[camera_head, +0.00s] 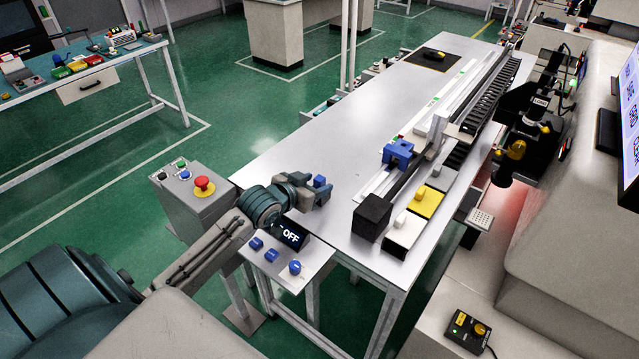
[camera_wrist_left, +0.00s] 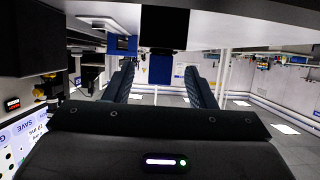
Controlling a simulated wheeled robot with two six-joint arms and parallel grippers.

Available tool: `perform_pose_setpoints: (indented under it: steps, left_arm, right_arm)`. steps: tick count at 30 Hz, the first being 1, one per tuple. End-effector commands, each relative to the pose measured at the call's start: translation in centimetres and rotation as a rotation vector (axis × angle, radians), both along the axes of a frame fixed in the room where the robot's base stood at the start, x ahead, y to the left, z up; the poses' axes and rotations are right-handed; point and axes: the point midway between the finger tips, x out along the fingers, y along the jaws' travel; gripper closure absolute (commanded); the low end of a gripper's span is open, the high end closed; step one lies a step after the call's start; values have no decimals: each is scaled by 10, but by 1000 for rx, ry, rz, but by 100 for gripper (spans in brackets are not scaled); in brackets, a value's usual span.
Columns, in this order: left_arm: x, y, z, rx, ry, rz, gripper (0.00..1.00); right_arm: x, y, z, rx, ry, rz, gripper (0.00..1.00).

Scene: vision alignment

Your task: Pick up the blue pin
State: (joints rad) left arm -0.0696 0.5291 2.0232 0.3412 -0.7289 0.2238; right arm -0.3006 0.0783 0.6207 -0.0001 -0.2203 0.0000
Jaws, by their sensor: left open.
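A small blue piece, which looks like the blue pin (camera_head: 320,182), shows at the tip of my left gripper (camera_head: 318,191) in the head view, over the near left part of the table. In the left wrist view the table is at the top, and a blue piece (camera_wrist_left: 187,62) shows below a black block between the two dark fingers of my left gripper (camera_wrist_left: 160,82), nearer the right finger. The jaws are apart. I cannot tell whether either finger touches the blue piece. My right gripper is in neither view.
A black cube (camera_head: 372,215) ends the long rail (camera_head: 470,110), which carries a blue block (camera_head: 398,154). White (camera_head: 404,232) and yellow (camera_head: 427,202) plates with small pins lie beside it. A button box (camera_head: 193,195) and an OFF display (camera_head: 290,236) stand near my arm.

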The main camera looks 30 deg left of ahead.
Motion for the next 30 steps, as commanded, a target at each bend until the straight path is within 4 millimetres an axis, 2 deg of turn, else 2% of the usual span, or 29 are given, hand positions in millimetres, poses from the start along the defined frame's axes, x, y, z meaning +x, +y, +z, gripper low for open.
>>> perform_pose_setpoints:
  steps: [2, 9, 10, 17, 20, 30]
  left_arm:
    - [0, 0, 0, 0, 0, 0, 50]
    - [0, 0, 0, 0, 0, 0, 97]
    - [0, 0, 0, 0, 0, 0, 99]
    - [0, 0, 1, 1, -2, 0, 99]
    - [0, 0, 9, 2, -5, -2, 99]
    - [1, 0, 73, 4, -7, -3, 99]
  right_arm:
    - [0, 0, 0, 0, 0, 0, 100]
    - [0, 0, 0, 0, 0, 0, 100]
    - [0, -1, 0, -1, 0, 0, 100]
    - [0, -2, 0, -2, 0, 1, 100]
    - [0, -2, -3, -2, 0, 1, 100]
    - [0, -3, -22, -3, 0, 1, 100]
